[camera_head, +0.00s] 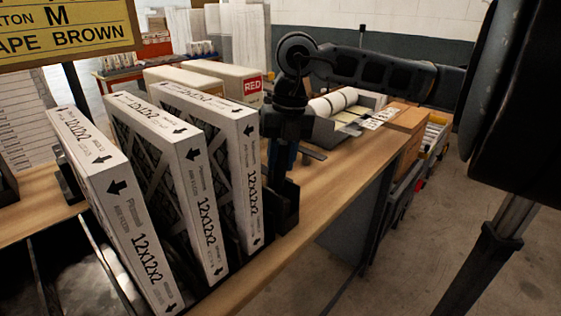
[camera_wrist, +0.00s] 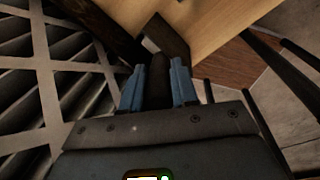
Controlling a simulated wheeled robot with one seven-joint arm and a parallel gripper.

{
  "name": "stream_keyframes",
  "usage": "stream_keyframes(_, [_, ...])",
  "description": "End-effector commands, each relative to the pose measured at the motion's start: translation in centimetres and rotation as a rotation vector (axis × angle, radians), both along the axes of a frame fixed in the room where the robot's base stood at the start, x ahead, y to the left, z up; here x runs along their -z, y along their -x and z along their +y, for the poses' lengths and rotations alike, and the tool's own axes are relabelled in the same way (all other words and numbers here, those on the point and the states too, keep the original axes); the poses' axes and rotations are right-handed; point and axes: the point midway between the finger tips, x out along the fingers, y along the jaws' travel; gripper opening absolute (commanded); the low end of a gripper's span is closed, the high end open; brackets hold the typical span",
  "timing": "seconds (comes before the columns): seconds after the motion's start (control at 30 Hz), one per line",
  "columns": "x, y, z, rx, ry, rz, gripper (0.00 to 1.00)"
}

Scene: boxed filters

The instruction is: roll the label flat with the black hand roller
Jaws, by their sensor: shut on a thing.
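My gripper (camera_head: 283,158) points down beside the rightmost filter box, just above the wood bench. In the wrist view, its two blue fingers (camera_wrist: 157,68) are shut on a dark upright piece, which looks like the handle of the black hand roller (camera_wrist: 158,88). The roller's lower end is hard to make out against a black block (camera_head: 285,207) under the gripper. Three white filter boxes marked 12x12x2 (camera_head: 183,185) stand on edge to the left. I cannot tell which label is the one in the task, as the boxes' printing is all that shows clearly on them.
The wood bench (camera_head: 318,193) is mostly clear right of the boxes, up to its front edge. Further back are white rolls (camera_head: 333,102), a dark dispenser-like unit, a cardboard box (camera_head: 408,119) and cartons, one marked RED (camera_head: 236,84). A yellow sign (camera_head: 65,30) hangs at upper left.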

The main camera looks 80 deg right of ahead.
Motion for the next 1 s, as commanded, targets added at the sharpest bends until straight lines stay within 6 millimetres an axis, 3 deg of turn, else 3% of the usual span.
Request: stream_keyframes(1.0, [-7.6, 0.0, -0.1, 0.0, 0.003, 0.001, 0.0])
